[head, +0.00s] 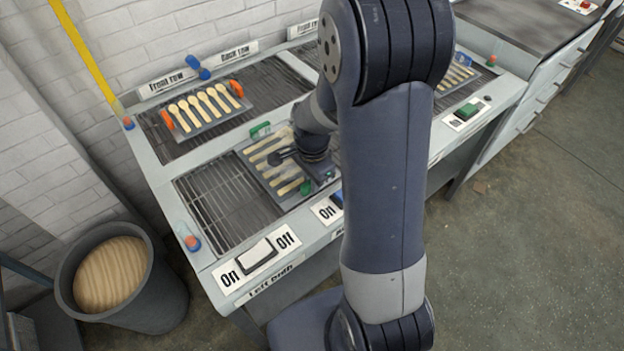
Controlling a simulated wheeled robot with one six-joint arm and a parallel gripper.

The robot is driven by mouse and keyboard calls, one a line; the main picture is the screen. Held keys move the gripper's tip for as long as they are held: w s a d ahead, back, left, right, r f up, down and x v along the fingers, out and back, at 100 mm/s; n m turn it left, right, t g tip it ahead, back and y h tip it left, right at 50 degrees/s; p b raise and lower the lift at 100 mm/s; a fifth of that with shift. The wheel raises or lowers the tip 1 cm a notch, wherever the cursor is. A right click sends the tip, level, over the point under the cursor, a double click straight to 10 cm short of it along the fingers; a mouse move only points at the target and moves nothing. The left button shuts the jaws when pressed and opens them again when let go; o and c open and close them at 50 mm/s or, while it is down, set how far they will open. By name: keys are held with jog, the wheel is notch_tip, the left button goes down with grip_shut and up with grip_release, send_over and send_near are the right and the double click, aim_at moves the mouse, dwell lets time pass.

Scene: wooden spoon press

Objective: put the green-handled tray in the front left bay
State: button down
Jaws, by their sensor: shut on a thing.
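The green-handled tray (262,170) holds several pale wooden spoons and lies tilted in the picture over the front row of the bench. One green handle (260,130) is at its far end and the other (305,187) at its near end. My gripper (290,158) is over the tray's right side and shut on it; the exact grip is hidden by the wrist. The front left bay (215,203) is a dark grate, with its left part bare and the tray over or beside its right part. I cannot tell whether the tray touches the grate.
An orange-handled tray (203,108) with spoons sits on the back left grate. A rocker switch (258,254) is on the front ledge. A bin (118,272) stands at lower left. My arm hides the bench's middle; another spoon tray (456,75) shows to its right.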

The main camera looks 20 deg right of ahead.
jog(key=c, duration=1.4)
grip_release()
jog(key=shift+f, duration=0.1)
jog(key=shift+o, duration=0.2)
notch_tip(320, 180, up, 12)
